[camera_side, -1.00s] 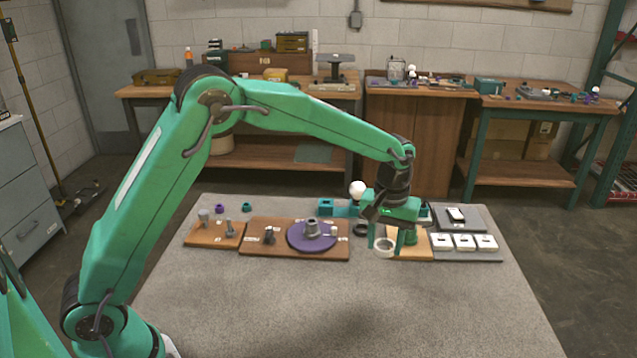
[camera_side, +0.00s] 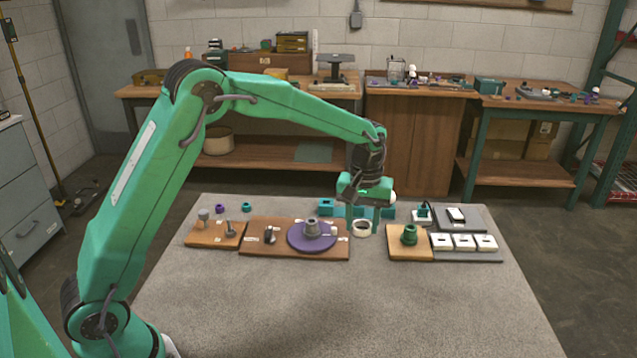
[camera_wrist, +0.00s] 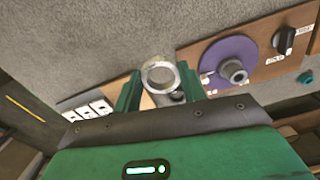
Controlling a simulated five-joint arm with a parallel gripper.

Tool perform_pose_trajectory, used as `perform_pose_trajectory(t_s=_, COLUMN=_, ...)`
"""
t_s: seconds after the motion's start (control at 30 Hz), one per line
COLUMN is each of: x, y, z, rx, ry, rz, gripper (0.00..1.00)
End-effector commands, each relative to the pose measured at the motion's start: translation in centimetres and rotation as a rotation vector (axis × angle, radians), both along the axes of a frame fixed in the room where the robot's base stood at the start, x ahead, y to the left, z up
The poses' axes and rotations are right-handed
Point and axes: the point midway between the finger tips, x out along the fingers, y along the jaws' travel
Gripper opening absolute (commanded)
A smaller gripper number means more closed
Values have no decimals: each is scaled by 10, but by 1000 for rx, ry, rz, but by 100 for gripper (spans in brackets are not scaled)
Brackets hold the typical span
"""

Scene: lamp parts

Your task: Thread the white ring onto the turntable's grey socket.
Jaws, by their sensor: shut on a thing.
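The white ring (camera_side: 362,234) is held between the two green fingers of my gripper (camera_side: 361,224), above the table to the right of the turntable. In the wrist view the ring (camera_wrist: 160,62) sits between the fingertips (camera_wrist: 161,82), its hole facing the camera. The turntable (camera_side: 297,243) is a purple disc on a brown board. Its grey socket (camera_side: 312,228) stands upright near the middle, with nothing around it. In the wrist view the disc (camera_wrist: 218,50) and socket (camera_wrist: 233,72) lie to the right of the ring, apart from it.
A wooden board with a green part (camera_side: 409,236) and a grey tray with white blocks (camera_side: 465,242) lie to the right. Another brown board with grey parts (camera_side: 205,236) is at the left. A teal holder (camera_side: 328,206) stands behind. The front of the table is clear.

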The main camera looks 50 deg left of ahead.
Motion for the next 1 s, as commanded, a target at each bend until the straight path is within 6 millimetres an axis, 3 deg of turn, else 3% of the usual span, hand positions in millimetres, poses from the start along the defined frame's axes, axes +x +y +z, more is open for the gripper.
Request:
perform_pose_trajectory(t_s=0.1, x=0, y=40, z=4, rx=0, ry=0, rz=78, gripper=20)
perform_pose_trajectory(t_s=0.3, x=-7, y=99, z=9, rx=0, ry=0, rz=195, gripper=20)
perform_pose_trajectory(t_s=0.5, x=-16, y=138, z=12, rx=0, ry=1, rz=274, gripper=20)
perform_pose_trajectory(t_s=0.7, x=-19, y=151, z=13, rx=-1, ry=1, rz=302, gripper=20)
perform_pose_trajectory(t_s=1.0, x=-19, y=152, z=11, rx=0, ry=1, rz=303, gripper=20)
